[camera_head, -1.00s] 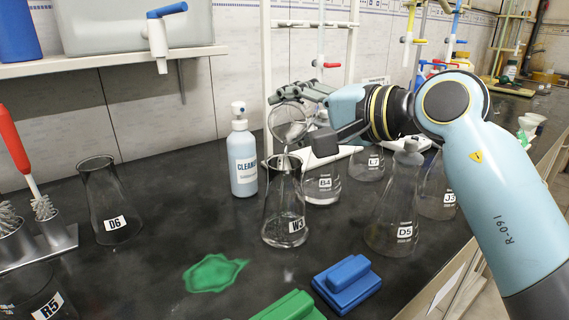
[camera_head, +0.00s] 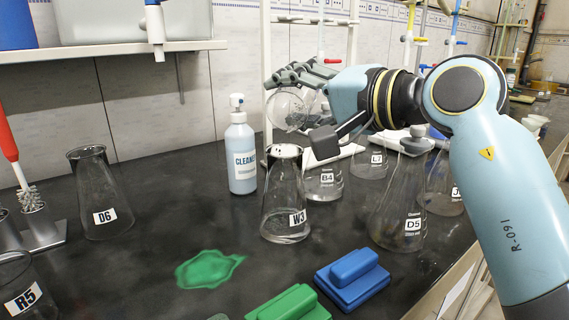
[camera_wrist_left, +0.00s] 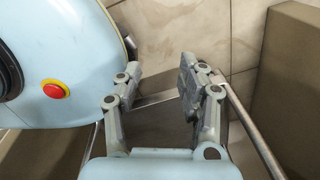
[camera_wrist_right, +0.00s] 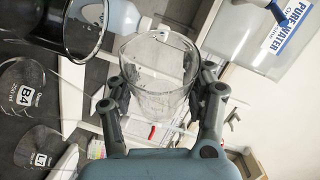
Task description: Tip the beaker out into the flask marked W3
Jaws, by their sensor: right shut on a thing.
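The flask marked W3 (camera_head: 284,205) stands upright on the dark bench and holds a little clear liquid low down. My right gripper (camera_head: 302,110) is shut on the clear glass beaker (camera_head: 289,109). The beaker is tilted and held just above the mouth of W3, apart from it. I see no stream between them. In the right wrist view, the beaker (camera_wrist_right: 158,78) sits between the fingers and looks empty; the dark rim of a flask (camera_wrist_right: 82,25) is beside it at top left. My left gripper (camera_wrist_left: 160,85) shows only in its wrist view, open and empty.
A cleaner bottle (camera_head: 241,155) stands left of W3. Flasks B4 (camera_head: 325,182), D5 (camera_head: 398,210) and L7 (camera_head: 371,163) stand to the right, D6 (camera_head: 102,195) to the left. A green spill (camera_head: 208,269) and a blue block (camera_head: 351,279) lie in front.

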